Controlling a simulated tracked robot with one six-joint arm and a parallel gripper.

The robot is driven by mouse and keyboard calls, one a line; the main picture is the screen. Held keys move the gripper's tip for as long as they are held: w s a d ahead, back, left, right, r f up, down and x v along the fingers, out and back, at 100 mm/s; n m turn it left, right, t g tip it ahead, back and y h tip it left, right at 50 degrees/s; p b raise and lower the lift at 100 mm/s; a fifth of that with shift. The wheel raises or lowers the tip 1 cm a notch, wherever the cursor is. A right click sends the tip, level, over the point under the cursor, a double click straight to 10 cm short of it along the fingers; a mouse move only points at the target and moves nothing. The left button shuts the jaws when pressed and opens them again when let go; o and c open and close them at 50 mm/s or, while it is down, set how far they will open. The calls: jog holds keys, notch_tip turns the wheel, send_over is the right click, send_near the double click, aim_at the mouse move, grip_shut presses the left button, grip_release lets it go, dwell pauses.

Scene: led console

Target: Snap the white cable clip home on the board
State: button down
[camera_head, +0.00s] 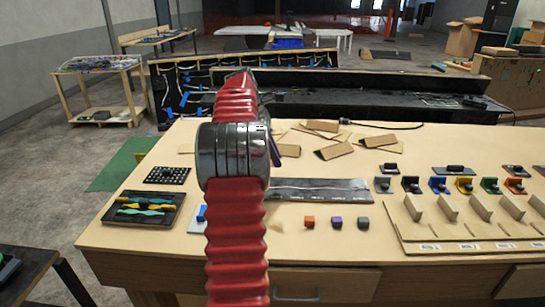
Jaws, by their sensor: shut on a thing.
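My red ribbed arm (236,235) with its dark metal joint rises through the middle of the view. My gripper is hidden behind the arm, so what its jaws hold does not show. I cannot make out a white cable clip. A long dark board (325,190) with small labels lies on the table right of the arm. A light plate (196,222) with a blue piece (202,213) on it is partly covered by the arm. Which of these is the task's board I cannot tell.
A black tray (120,216) of coloured cables and a black perforated block (166,175) lie left. Three small cubes (336,222) sit near the front. Coloured holders (464,186) and a slotted wooden rack (410,235) stand right. Cardboard pieces (333,151) lie behind. The front middle is mostly clear.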

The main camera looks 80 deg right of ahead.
jog(key=shift+f, duration=0.15)
send_over(280, 187)
jog(key=w, duration=0.2)
jog(key=shift+s+a+f, duration=0.1)
jog(key=shift+f, duration=1.5)
jog(key=shift+s+a+f, duration=0.1)
jog(key=shift+f, duration=1.45)
jog(key=shift+s+f, duration=0.1)
jog(key=shift+f, duration=1.15)
dwell(0.7)
jog(key=c, duration=1.6)
grip_release()
jog(key=shift+o, duration=0.2)
jog(key=shift+r, duration=0.1)
jog(key=v, duration=1.3)
jog(key=shift+r, duration=0.3)
